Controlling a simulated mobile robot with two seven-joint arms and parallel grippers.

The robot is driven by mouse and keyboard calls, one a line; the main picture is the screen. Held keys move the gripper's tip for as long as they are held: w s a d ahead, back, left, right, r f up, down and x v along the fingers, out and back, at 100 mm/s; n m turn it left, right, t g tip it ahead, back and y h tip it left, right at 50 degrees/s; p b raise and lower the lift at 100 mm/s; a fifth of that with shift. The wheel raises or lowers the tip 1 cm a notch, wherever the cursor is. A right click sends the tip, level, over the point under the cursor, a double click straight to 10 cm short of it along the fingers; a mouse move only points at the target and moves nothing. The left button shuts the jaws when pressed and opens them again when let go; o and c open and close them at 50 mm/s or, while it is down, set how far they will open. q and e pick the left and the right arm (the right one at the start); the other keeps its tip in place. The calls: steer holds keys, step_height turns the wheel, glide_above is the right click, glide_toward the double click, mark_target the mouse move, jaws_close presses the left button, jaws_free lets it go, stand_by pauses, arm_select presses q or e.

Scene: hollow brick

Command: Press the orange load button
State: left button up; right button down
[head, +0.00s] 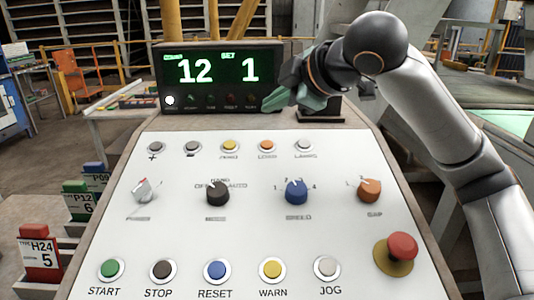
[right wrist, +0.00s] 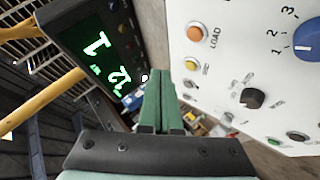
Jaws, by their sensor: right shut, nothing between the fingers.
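The orange load button (head: 267,146) is in the upper row of the white sloping panel (head: 330,235), between a yellow button and a grey one. In the right wrist view the orange load button (right wrist: 194,33) sits above the yellow one, with its label LOAD beside it. My right gripper (head: 268,101) is in front of the lower right of the display, above the panel and apart from the load button. In the right wrist view its green fingers (right wrist: 160,74) are shut together and empty. My left gripper is not in view.
The display (head: 220,72) reads 12 and 1 and stands behind the panel. Several knobs fill the panel's middle row. A red mushroom button (head: 402,246) is at lower right.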

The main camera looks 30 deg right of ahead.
mark_target(267, 144)
steer(key=f+b, duration=0.1)
steer(key=f, duration=0.1)
steer(key=w+f+b, duration=0.1)
steer(key=f, duration=0.1)
steer(key=shift+d+b, duration=0.3)
steer(key=shift+b, duration=0.05)
steer(key=shift+w+f, duration=0.1)
steer(key=shift+f, duration=0.25)
steer(key=shift+w+d+f+b, duration=0.1)
steer(key=shift+f+b, duration=0.2)
steer(key=shift+f, duration=0.1)
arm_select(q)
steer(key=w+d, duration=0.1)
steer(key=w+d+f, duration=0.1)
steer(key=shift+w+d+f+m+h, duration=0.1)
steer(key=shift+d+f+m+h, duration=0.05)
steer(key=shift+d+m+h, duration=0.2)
arm_select(e)
steer(key=shift+f, duration=0.1)
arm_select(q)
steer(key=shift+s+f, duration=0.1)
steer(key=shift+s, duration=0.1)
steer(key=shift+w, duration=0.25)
arm_select(e)
steer(key=shift+f, duration=0.1)
steer(key=shift+w+f, duration=0.15)
steer(key=shift+f, duration=0.15)
